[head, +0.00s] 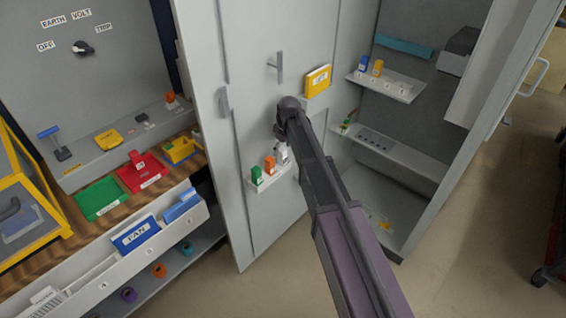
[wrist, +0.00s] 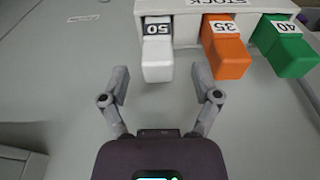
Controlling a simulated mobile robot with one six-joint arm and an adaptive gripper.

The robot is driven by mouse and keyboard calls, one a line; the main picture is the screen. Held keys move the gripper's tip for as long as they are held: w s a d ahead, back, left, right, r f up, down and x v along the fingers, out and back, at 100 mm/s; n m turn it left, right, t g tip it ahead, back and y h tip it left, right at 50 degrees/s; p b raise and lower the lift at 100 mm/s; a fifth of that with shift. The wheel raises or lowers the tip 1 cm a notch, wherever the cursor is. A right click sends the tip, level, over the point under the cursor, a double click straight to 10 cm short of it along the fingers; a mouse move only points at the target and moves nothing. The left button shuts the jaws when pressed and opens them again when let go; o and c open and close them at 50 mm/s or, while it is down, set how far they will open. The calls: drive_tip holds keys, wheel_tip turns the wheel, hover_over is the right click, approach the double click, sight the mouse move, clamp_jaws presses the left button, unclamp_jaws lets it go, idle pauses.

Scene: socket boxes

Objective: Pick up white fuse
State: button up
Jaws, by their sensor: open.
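The white fuse (wrist: 158,62) is a white block with a "50" label, seated in the stock rack (wrist: 185,8) in the wrist view. In the head view the white fuse (head: 282,154) sits at the right end of the small rack on the cabinet door, partly hidden by my arm. My gripper (wrist: 167,83) is open and empty, its two fingers on either side of the white fuse's lower end. I cannot tell whether either finger touches it.
An orange fuse (wrist: 228,50) labelled 35 stands close to the right of the white fuse, then a green fuse (wrist: 285,45) labelled 40. A yellow folder (head: 318,80) hangs on the door above. The door surface below the rack is clear.

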sight(282, 159)
drive_tip(key=shift+w+a+f+b, duration=0.1)
drive_tip(key=shift+f+b, duration=0.55)
drive_tip(key=shift+f, duration=0.15)
drive_tip(key=shift+w+a+f+b, duration=0.1)
drive_tip(key=shift+f+b, duration=0.5)
drive_tip(key=shift+f, duration=0.15)
clamp_jaws()
